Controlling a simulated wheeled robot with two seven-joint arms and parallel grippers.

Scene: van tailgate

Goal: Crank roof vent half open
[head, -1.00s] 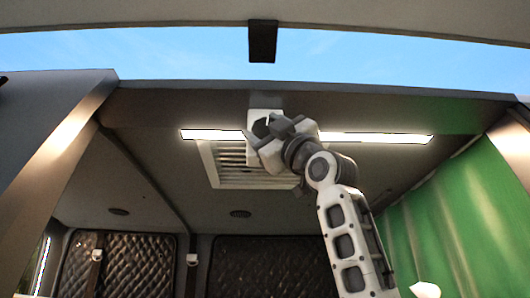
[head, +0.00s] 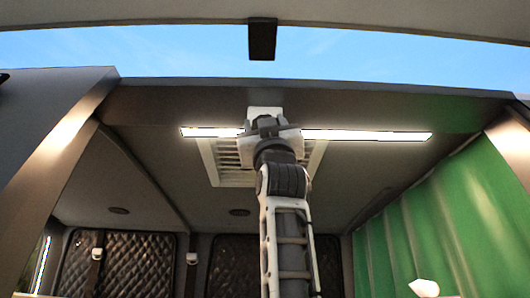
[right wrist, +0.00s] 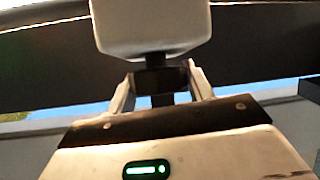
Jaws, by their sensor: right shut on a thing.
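The roof vent (head: 228,178) is a pale slatted square in the ceiling, partly hidden behind my right arm. A white crank housing (head: 265,111) shows at its near edge, and a white block (right wrist: 150,28) fills the top of the right wrist view. A dark crank knob (right wrist: 160,79) hangs below that block on a short stem. My right gripper (head: 268,127) is up at the crank. In the right wrist view my right gripper (right wrist: 160,88) has its two pale fingers shut on the knob, one on each side. How far the vent is open cannot be told. My left gripper is not in view.
A light strip (head: 367,136) runs across the ceiling beside my gripper. The dark roof edge (head: 400,104) lies just in front. A green curtain (head: 430,225) hangs at the right, and quilted dark panels (head: 130,262) stand at the back. The space left of my arm is free.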

